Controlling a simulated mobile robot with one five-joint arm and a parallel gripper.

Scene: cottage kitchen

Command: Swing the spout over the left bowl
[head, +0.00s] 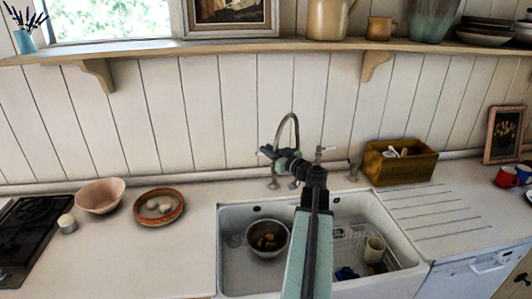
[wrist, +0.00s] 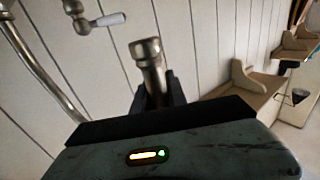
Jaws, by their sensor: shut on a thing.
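The tap's curved metal spout (head: 291,115) rises behind the sink, and its arch shows above my gripper (head: 283,156). In the wrist view, my gripper (wrist: 157,92) is shut on the spout's metal end (wrist: 147,52), with a dark jaw on each side. The sink's left bowl (head: 232,270) holds a metal pan (head: 267,250) with brownish things in it. My arm hides the middle of the sink, so I cannot see the divider clearly. The spout's exact direction is hard to tell.
A white-handled tap lever (wrist: 110,19) is close by in the wrist view. A brown box (head: 400,165) stands right of the tap. A pink bowl (head: 100,197) and a shallow dish with eggs (head: 158,219) stand left of the sink. A shelf (head: 220,46) runs above.

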